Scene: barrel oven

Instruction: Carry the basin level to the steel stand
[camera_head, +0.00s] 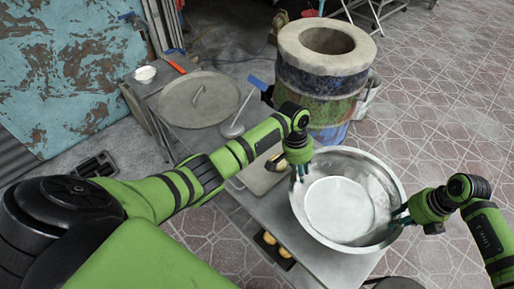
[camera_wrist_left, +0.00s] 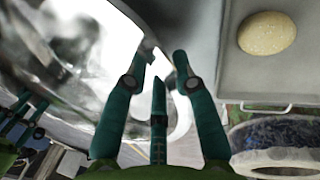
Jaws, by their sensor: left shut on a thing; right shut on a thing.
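The wide steel basin (camera_head: 379,190) is at the lower right of the head view, above the grey metal table, with a pale round area inside. Whether it touches the table I cannot tell. It looks about level. My left gripper (camera_head: 299,173) is shut on its left rim, and my right gripper (camera_head: 399,217) is shut on its right rim. In the left wrist view, the left gripper's fingers (camera_wrist_left: 165,60) are at the edge of the shiny basin (camera_wrist_left: 85,50). I cannot tell for sure which surface is the steel stand; the long grey table (camera_head: 283,212) runs beneath.
The barrel oven (camera_head: 322,98) stands just behind the basin. A tray (camera_head: 257,181) with a dough piece (camera_head: 275,162) lies left of it. A round lid (camera_head: 185,101), a ladle (camera_head: 233,129) and a small white bowl (camera_head: 146,74) are further left. Tiled floor is open at right.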

